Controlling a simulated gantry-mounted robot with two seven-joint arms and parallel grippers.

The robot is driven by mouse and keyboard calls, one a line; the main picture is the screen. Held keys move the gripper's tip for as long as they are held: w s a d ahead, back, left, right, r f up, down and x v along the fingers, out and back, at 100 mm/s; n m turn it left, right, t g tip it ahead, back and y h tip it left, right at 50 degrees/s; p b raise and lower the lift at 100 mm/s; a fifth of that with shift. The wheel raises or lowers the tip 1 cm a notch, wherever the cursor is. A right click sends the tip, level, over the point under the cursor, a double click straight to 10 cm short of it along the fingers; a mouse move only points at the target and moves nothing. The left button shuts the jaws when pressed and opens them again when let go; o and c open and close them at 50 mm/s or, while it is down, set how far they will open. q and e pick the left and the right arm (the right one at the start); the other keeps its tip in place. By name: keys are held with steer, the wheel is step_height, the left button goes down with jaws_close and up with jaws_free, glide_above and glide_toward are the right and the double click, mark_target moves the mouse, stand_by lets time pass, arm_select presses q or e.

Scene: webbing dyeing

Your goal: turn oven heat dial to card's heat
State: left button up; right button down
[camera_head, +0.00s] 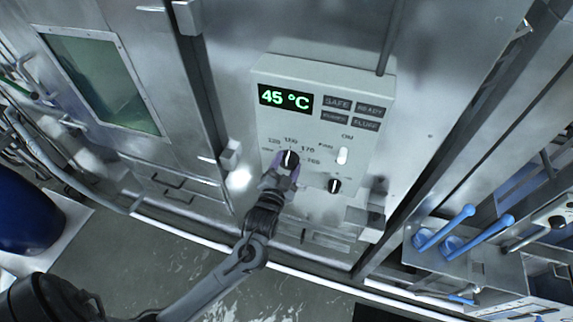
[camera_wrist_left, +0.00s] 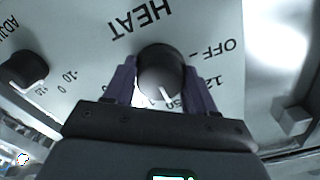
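The black heat dial (camera_head: 289,160) is on the lower left of the pale control panel (camera_head: 330,85); its white mark points up toward the numbers near the top of its scale. My left gripper (camera_head: 286,166) is at the dial. In the left wrist view, its two purple fingers (camera_wrist_left: 161,88) are closed against either side of the dial (camera_wrist_left: 160,68), under the word HEAT. Part of the scale is hidden by the gripper there, so the exact number at the mark is unclear. No card shows, and my right gripper is out of view.
The green display (camera_head: 285,98) reads 45 °C. A white switch (camera_head: 343,155) and a smaller adjust dial (camera_head: 334,186) are to the right of the heat dial. An oven door with a window (camera_head: 100,80) is at left. Blue-handled tools (camera_head: 448,228) stand at lower right.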

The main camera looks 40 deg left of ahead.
arm_select(q)
steer(key=o, duration=0.4)
steer(key=shift+s, duration=0.1)
steer(key=shift+b+v, duration=1.7)
steer(key=shift+v, duration=3.6)
steer(key=shift+f, duration=0.1)
steer(key=s+d+f+g+h, duration=0.2)
steer(key=s+f+g, duration=0.2)
steer(key=s, duration=0.1)
steer(key=s+d+f+g+h, duration=0.2)
steer(key=s+d+f+g, duration=0.1)
steer(key=s+f+g, duration=0.1)
steer(key=s+d+f+g+h, duration=0.3)
steer(key=s+f+g, duration=0.2)
steer(key=s, duration=0.2)
steer(key=shift+s+f, duration=0.2)
